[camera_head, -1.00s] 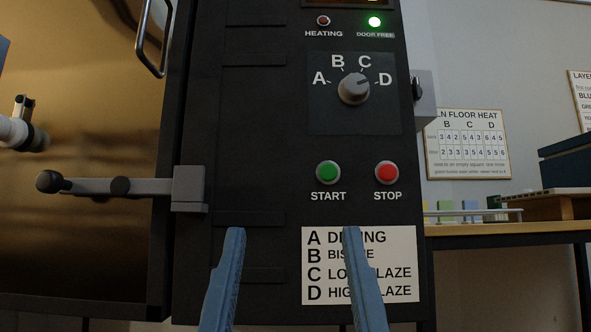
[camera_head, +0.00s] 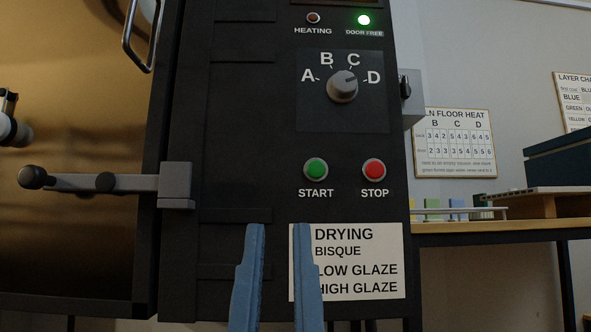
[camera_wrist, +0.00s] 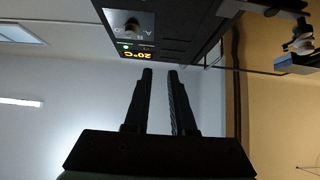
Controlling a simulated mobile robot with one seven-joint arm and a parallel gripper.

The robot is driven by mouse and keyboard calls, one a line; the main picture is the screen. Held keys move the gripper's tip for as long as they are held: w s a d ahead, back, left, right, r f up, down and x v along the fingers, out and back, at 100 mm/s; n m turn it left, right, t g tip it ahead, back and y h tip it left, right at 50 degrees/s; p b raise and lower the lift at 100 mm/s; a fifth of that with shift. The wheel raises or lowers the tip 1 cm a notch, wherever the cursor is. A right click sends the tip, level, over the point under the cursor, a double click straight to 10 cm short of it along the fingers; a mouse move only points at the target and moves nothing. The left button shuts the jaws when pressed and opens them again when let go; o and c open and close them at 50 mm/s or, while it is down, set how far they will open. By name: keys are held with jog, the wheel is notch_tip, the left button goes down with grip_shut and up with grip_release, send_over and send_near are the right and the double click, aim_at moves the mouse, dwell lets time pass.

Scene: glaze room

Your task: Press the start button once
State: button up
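The green START button (camera_head: 316,169) is on the dark control panel, with its label below it. The red STOP button (camera_head: 374,170) is to its right. My gripper (camera_head: 278,228) points up, its two blue fingers below and slightly left of START in the picture. The fingers are apart with a narrow gap and nothing between them. They cover the left part of the white program card. The distance from the fingertips to the panel cannot be told. In the wrist view, my dark fingers (camera_wrist: 160,73) also stand apart. The buttons cannot be made out there.
The dial (camera_head: 342,87) seems to point toward D. The DOOR FREE lamp (camera_head: 364,20) is lit green; the HEATING lamp (camera_head: 313,18) looks unlit. A display (camera_wrist: 135,55) reads 20°C. A door latch handle (camera_head: 100,183) sticks out at left. A shelf (camera_head: 490,228) stands right.

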grip_shut()
dwell(1.2)
